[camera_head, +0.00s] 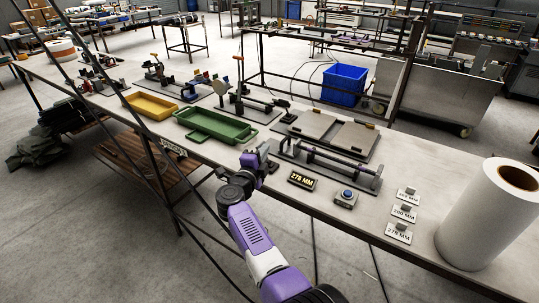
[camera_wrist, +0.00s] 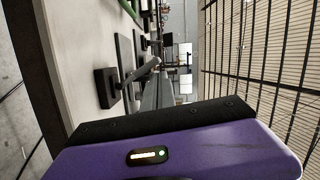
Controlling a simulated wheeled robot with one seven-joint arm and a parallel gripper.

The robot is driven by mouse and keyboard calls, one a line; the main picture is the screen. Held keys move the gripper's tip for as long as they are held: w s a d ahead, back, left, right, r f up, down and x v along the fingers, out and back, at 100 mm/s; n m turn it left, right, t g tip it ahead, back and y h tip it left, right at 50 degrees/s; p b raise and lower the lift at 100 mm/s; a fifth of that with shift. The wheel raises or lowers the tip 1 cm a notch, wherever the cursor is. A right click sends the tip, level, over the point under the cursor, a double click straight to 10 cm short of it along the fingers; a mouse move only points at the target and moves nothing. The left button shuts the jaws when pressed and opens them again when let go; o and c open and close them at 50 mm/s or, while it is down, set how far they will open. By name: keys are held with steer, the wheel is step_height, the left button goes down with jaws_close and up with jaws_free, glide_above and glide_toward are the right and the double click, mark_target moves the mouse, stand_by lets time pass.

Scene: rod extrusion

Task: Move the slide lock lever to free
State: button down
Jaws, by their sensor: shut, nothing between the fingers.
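A rod fixture (camera_head: 330,166) with purple sliding blocks on a rail stands on the bench, right of my gripper. My gripper (camera_head: 266,152) is shut and empty at the fixture's left end, above the bench's front part. The slide lock lever is too small to pick out surely in the head view. In the wrist view, a dark square block (camera_wrist: 105,87) with a grey bar (camera_wrist: 143,74) sticking out of it stands beyond the purple gripper body; I cannot tell whether this bar is the lever. I cannot tell whether my gripper touches anything.
A green tray (camera_head: 238,136) and a yellow tray (camera_head: 150,112) lie left of my gripper. A "278 MM" display (camera_head: 302,180), a blue button box (camera_head: 346,197) and several length cards (camera_head: 404,213) lie at the front. A white roll (camera_head: 475,225) stands at the right.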

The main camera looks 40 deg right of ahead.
steer(key=shift+w+a, duration=0.15)
steer(key=shift+w, duration=0.25)
stand_by(0.4)
steer(key=shift+r, duration=0.1)
